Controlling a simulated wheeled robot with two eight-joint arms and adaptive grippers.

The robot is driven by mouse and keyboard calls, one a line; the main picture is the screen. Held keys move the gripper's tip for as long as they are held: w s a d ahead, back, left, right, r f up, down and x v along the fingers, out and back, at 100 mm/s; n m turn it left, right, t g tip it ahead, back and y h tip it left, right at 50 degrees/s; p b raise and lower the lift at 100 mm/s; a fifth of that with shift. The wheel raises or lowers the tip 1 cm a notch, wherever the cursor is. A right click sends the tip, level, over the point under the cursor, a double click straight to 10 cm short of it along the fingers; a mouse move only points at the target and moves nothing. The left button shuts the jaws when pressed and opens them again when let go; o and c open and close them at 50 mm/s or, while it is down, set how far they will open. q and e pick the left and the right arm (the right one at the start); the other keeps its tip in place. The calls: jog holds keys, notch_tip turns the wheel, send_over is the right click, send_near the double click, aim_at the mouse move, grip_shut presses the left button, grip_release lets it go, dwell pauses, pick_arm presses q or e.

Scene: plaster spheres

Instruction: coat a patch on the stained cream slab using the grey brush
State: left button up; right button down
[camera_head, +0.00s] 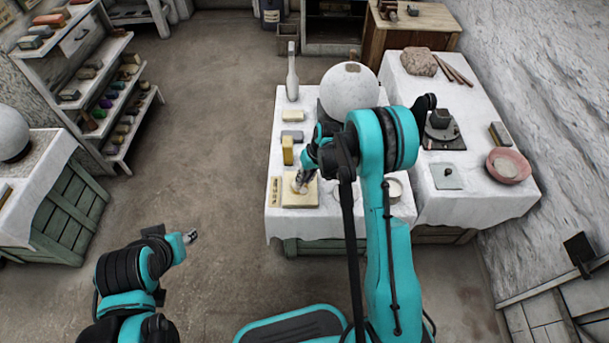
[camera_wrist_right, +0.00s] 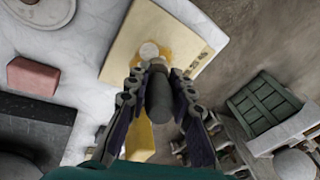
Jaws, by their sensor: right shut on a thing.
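The cream slab (camera_head: 292,201) lies flat near the front left of the white-clothed table, and it also shows in the right wrist view (camera_wrist_right: 126,50). A yellow-brown stain surrounds the brush tip on it. My right gripper (camera_head: 302,180) is over the slab, shut on the grey brush (camera_wrist_right: 159,98). The brush's dark handle points toward the wrist camera and its pale round end is at the slab's surface; I cannot tell whether it touches. My left gripper (camera_head: 190,237) is over bare floor, away from the table; its jaws are too small to read.
A yellow block (camera_head: 287,150) stands just behind the slab. A white sphere (camera_head: 348,91) and a pale bottle (camera_head: 292,72) stand farther back. A pink bowl (camera_head: 508,165) is on the right table. Shelves (camera_head: 100,90) line the left. The floor between is clear.

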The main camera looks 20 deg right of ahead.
jog(key=shift+s+a, duration=0.1)
jog(key=shift+s, duration=0.25)
jog(key=shift+w, duration=0.15)
jog(key=shift+w+d, duration=0.25)
jog(key=shift+w, duration=0.45)
jog(key=shift+w+d, duration=0.2)
jog(key=shift+w, duration=0.45)
jog(key=shift+s+a+r+p, duration=0.25)
jog(key=shift+s+r+p, duration=0.1)
jog(key=shift+s+r, duration=0.4)
jog(key=shift+s+f, duration=0.1)
